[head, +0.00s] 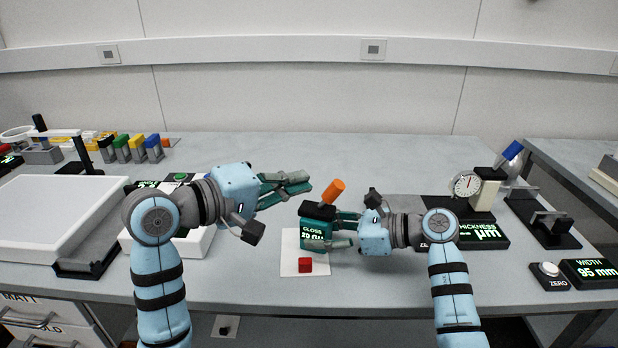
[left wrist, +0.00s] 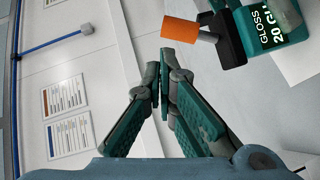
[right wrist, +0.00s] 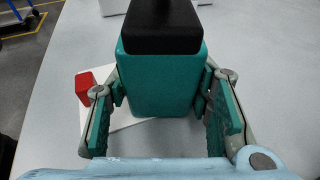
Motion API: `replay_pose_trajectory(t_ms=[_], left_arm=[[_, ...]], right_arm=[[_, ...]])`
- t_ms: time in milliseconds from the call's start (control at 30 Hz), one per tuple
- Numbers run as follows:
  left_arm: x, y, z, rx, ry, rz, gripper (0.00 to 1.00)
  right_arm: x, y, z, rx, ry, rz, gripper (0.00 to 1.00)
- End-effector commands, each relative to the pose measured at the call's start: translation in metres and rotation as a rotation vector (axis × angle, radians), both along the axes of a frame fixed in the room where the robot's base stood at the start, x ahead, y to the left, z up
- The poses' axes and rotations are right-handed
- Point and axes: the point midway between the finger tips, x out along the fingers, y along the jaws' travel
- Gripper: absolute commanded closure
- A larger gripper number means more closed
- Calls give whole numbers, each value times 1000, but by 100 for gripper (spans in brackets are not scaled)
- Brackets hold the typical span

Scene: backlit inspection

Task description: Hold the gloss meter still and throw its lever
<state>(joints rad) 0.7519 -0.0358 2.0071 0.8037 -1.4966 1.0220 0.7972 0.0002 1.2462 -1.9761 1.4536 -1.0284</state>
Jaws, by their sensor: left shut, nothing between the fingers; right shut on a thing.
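The gloss meter (head: 316,232) is a teal box with a black top and a lit face, standing on a white sheet (head: 290,262). Its lever has an orange knob (head: 333,191) and leans to the right in the head view. My right gripper (head: 338,229) is shut on the meter's body; the right wrist view shows a finger on each side of the teal box (right wrist: 160,75). My left gripper (head: 308,182) is shut and empty, left of the orange knob and slightly above the meter. In the left wrist view the knob (left wrist: 179,27) is apart from the fingertips (left wrist: 163,65).
A small red cube (head: 305,265) lies on the sheet in front of the meter. A thickness gauge (head: 466,186) stands to the right and a light panel (head: 50,215) to the left. Several coloured blocks (head: 137,146) stand at the back left. The bench behind the meter is clear.

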Motion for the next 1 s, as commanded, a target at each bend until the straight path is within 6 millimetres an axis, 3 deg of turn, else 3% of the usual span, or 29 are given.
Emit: replay_pose_trajectory(t_ms=[100, 300, 1000], left_arm=[[-16, 19, 7, 6, -3, 3, 100], [-35, 37, 15, 3, -1, 1, 100], [-38, 39, 16, 1, 1, -1, 100]], right_arm=[[0, 0, 0, 0, 0, 0, 69], [0, 0, 0, 0, 0, 0, 69], [0, 0, 0, 0, 0, 0, 69]])
